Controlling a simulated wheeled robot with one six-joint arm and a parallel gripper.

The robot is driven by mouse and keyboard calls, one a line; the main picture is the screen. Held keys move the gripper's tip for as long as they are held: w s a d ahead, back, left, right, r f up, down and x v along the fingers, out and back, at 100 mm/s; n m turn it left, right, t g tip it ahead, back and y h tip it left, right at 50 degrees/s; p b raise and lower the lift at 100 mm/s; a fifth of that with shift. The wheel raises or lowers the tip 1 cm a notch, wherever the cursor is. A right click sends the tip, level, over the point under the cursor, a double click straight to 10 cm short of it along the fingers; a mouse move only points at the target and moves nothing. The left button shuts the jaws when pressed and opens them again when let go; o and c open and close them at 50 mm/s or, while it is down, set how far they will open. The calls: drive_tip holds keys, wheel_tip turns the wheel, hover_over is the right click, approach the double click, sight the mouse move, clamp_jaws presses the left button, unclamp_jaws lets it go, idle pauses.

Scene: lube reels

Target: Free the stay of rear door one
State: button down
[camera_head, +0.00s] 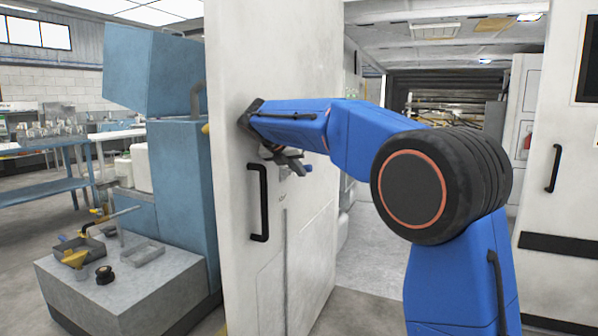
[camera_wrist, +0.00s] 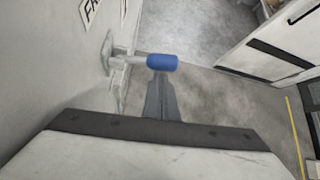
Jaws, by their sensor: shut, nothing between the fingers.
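The white rear door (camera_head: 240,60) stands ajar across the middle of the head view, with a black pull handle (camera_head: 258,203) on it. The stay has a pale metal bracket and lever (camera_wrist: 118,58) on the door face, ending in a blue grip (camera_wrist: 162,62) in the wrist view. The blue grip also shows in the head view (camera_head: 309,168). My gripper (camera_wrist: 160,80) is shut and empty, its dark fingertips right at the blue grip; I cannot tell whether they touch it. It shows small beside the door in the head view (camera_head: 298,163).
A blue machine (camera_head: 180,190) and a grey block (camera_head: 120,285) with small trays and a funnel stand left of the door. Another white panel with a black handle (camera_head: 553,168) stands at the right. Grey floor (camera_wrist: 195,30) is open beyond the stay.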

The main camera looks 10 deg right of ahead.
drive_tip(key=shift+r, duration=0.8)
wheel_tip(320, 180, up, 10)
idle(0.6)
